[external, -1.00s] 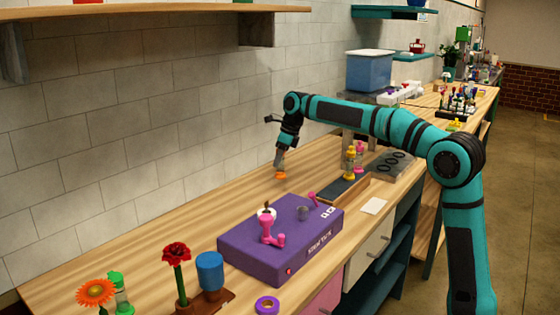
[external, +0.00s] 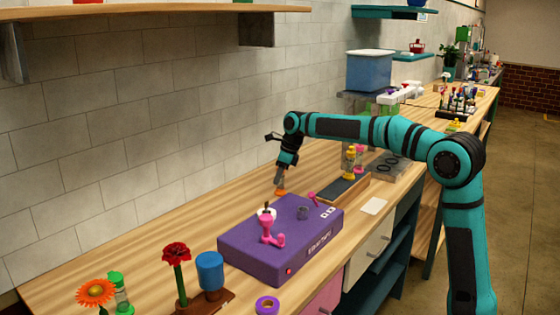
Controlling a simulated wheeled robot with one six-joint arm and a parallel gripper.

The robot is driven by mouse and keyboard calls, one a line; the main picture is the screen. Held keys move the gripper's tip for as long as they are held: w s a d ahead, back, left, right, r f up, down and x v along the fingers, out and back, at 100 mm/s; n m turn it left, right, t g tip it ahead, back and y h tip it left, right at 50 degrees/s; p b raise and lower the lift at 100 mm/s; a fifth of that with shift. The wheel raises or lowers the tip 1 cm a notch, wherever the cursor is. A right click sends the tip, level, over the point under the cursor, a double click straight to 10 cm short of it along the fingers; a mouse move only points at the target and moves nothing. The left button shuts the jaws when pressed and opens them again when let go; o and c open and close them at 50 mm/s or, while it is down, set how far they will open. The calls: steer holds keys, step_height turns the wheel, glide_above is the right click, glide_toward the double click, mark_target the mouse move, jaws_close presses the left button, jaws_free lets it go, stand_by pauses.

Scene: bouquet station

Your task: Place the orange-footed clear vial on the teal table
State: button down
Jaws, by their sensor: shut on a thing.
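My gripper (external: 279,183) is shut on the orange-footed clear vial (external: 281,192). The vial's orange foot shows just below the fingertips; its clear body is too small to make out. The gripper points down behind the purple box, over the wooden bench top (external: 190,215). I cannot tell whether the foot touches the bench or is a little above it. No separate teal table stands out; the bench has teal sides (external: 385,270) under its wooden top.
The purple box (external: 240,240) with pink fittings stands in front of the gripper. A dark tray (external: 345,188) and a yellow bottle (external: 349,161) are to the right. A red flower (external: 176,254), a blue cup (external: 210,271) and an orange flower (external: 95,292) stand front left. The bench by the wall is clear.

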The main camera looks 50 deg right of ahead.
steer(key=c, duration=1.1)
jaws_free()
steer(key=v, duration=1.2)
steer(key=shift+r, duration=0.1)
steer(key=s+a+r+n+t+h, duration=0.1)
steer(key=s+a+r+n+t, duration=0.15)
steer(key=s+n, duration=0.35)
steer(key=s+a+r+n+t, duration=0.2)
steer(key=s+a+n, duration=0.15)
steer(key=s, duration=0.45)
steer(key=s+a+r+n+t+h, duration=0.1)
steer(key=s+a+r+n+t, duration=0.15)
steer(key=s+n, duration=0.4)
steer(key=s+a+f+n+t, duration=0.1)
steer(key=s+n+t, duration=0.1)
steer(key=s+n, duration=0.3)
steer(key=s+a+f+n+t, duration=0.1)
steer(key=s+n, duration=0.3)
steer(key=s, duration=0.5)
steer(key=s+a+f+n+t, duration=0.2)
steer(key=s+n+t, duration=0.2)
steer(key=s, duration=0.3)
steer(key=shift+s+a+f+n, duration=0.1)
steer(key=shift+s+f+n, duration=0.2)
steer(key=shift+n, duration=0.5)
